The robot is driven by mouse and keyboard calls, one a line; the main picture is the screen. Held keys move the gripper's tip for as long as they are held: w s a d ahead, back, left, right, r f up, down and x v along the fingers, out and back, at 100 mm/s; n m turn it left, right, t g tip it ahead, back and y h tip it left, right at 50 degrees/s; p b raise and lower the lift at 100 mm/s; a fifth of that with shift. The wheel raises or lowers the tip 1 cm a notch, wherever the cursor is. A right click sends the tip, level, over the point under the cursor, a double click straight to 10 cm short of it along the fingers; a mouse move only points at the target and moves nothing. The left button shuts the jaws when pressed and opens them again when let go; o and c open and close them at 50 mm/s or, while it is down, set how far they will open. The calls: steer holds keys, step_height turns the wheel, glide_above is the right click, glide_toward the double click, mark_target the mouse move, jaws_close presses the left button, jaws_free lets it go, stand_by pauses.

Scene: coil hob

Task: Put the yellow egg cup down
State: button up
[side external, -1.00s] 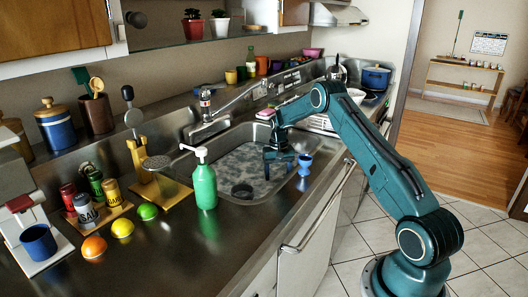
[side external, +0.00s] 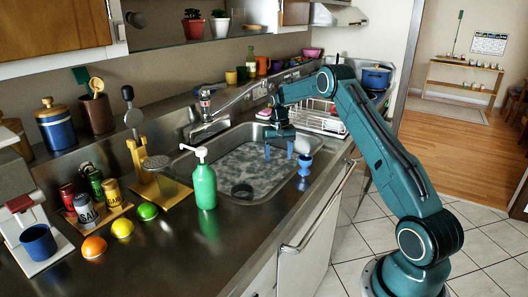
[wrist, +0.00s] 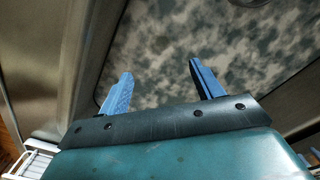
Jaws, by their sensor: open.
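I cannot make out a yellow egg cup for certain in any view. A small yellow cup (side external: 231,77) stands on the back ledge, too small to identify. A blue egg cup (side external: 305,162) stands upright at the sink's right front rim. My gripper (side external: 279,154) is over the right part of the sink, just left of the blue cup and apart from it. Its blue fingers point down. In the wrist view my gripper (wrist: 160,82) has its fingers spread, with nothing between them.
A white dish rack (side external: 318,122) is behind my gripper. The front left counter holds fruit and cans.

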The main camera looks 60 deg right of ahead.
steer(key=s+a+r+n+t, duration=0.15)
steer(key=s+a+r, duration=0.25)
steer(key=a+r, duration=0.65)
steer(key=s+a+r+n+t, duration=0.1)
steer(key=s+a+r+n, duration=0.25)
steer(key=a+r, duration=0.7)
steer(key=s+a+n+t, duration=0.1)
steer(key=s+a, duration=0.5)
steer(key=s, duration=0.6)
steer(key=s+a+n+t, duration=0.2)
steer(key=s+a, duration=0.5)
steer(key=s, duration=0.5)
steer(key=shift+a+r+n, duration=0.25)
steer(key=shift+r+n, duration=0.2)
steer(key=shift+n, duration=0.05)
steer(key=shift+w, duration=0.1)
